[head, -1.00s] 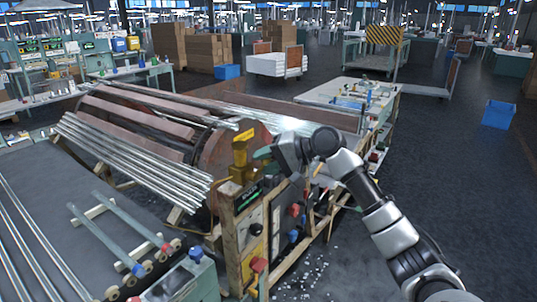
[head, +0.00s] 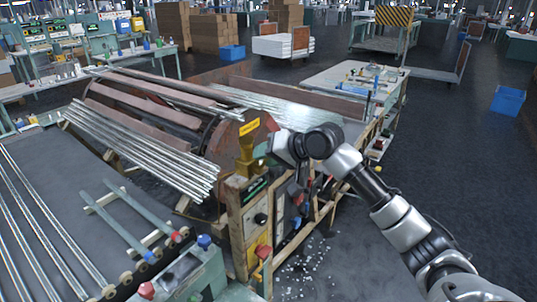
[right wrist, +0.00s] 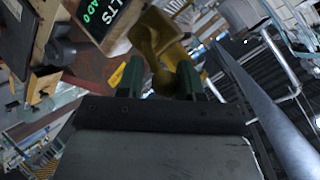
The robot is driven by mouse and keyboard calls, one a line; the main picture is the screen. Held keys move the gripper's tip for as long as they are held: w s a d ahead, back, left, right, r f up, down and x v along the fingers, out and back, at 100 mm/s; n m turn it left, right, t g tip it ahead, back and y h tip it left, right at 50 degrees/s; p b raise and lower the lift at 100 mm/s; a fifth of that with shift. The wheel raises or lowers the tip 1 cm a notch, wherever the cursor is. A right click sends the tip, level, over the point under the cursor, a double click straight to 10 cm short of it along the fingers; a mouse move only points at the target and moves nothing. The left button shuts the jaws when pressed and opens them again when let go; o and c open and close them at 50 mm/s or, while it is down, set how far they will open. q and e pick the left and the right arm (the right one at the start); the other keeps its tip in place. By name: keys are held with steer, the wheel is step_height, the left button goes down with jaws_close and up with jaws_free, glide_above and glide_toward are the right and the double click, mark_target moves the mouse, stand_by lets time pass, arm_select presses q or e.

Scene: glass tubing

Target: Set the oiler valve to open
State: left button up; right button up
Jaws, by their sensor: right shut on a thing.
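The oiler valve (head: 246,158) is a yellow brass-coloured fitting with a yellow tag (head: 249,127) at its top. It stands upright on the corner of the wooden-framed control cabinet, in front of the rusty drum. My right gripper (head: 261,151) reaches it from the right, with its green fingers at the valve's upper part. In the right wrist view the two green fingers (right wrist: 161,80) are on either side of a rounded yellow part of the valve (right wrist: 162,48), shut on it. The fingers hide part of that piece. The valve's setting cannot be read. My left gripper is not in view.
The control cabinet (head: 233,230) has knobs and a red button below the valve. Several metal tubes (head: 140,148) slope beside the rusty drum (head: 232,146) on the left. A workbench (head: 335,82) stands behind. The floor at right is open, with a blue bin (head: 508,99).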

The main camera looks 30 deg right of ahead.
steer(key=shift+r, duration=0.45)
steer(key=o, duration=0.7)
steer(key=shift+o, duration=0.2)
steer(key=shift+a, duration=0.2)
steer(key=shift+f, duration=0.25)
